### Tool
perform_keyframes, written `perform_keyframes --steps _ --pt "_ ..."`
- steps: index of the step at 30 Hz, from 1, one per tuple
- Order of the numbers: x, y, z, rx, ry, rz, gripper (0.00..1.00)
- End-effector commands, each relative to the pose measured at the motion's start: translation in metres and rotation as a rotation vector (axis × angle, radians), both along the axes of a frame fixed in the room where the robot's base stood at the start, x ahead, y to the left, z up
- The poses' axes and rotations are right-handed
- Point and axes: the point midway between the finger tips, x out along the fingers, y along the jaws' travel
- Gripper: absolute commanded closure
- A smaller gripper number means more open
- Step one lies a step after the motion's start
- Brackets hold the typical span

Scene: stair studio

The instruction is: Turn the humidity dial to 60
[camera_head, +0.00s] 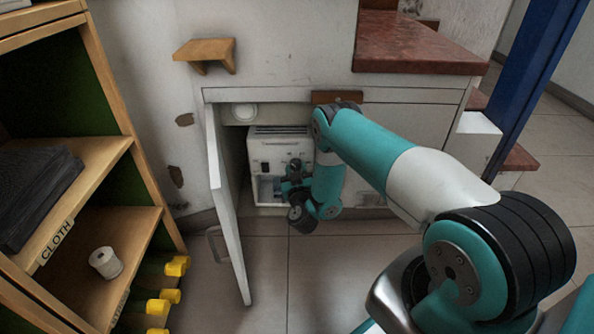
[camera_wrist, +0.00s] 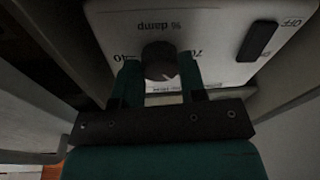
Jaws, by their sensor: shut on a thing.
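The humidity dial (camera_wrist: 160,61) is a dark round knob on a white panel (camera_wrist: 215,72), under upside-down print reading "% damp", with 40 at left and 70 at right. A small pale mark shows at its lower right edge; the exact setting cannot be read. My gripper (camera_wrist: 160,66) is shut on the dial, one finger on each side. In the head view the white appliance (camera_head: 267,148) stands inside the low cupboard, and my gripper (camera_head: 289,176) is at its front. The dial is hidden there by my gripper.
A dark switch (camera_wrist: 258,40) beside "OFF" is right of the dial in the wrist view. The cupboard door (camera_head: 226,200) stands open, left of my arm. A shelf unit (camera_head: 120,160) with dark cloth (camera_head: 35,190) stands left. Floor (camera_head: 300,270) before the cupboard is clear.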

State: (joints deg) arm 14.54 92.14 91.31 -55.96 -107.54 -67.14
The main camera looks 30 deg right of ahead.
Motion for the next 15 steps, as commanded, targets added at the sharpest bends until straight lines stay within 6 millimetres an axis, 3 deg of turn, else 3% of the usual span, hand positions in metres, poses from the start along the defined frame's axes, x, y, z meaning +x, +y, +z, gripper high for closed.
perform_keyframes --steps 15 --pt "0.0 0.0008 -0.0009 0.114 -0.075 0.001 0.86"
